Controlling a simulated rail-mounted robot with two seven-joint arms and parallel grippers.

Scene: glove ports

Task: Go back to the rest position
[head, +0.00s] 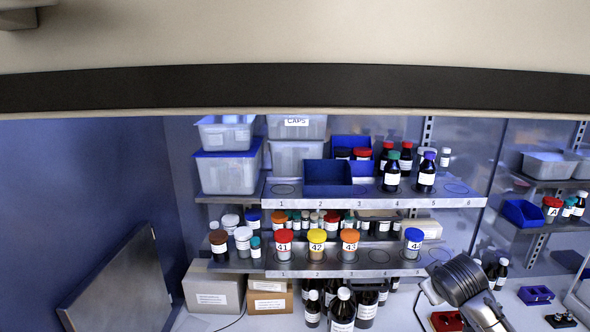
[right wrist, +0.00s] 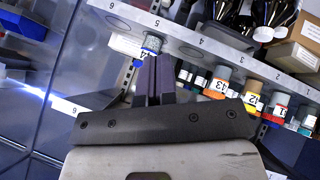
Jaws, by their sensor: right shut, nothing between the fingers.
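My right arm's grey, rounded end (head: 462,280) is at the lower right of the head view, in front of the lower shelf; its fingertips are hidden there. In the right wrist view my right gripper (right wrist: 154,75) shows two dark fingers pressed together, with nothing between them. They point toward a blue-capped jar (right wrist: 150,44) beyond them, whose lower part they partly cover. That jar (head: 413,242) stands upright on the lower shelf, left of my right arm in the head view. My left gripper is not in view.
The lower shelf (head: 385,272) also bears jars with red (head: 284,243), yellow (head: 317,243) and orange (head: 350,243) caps. The upper shelf (head: 300,200) holds bottles and blue bins. Dark bottles (head: 342,310) stand below. A dark frame bar (head: 290,88) spans the top.

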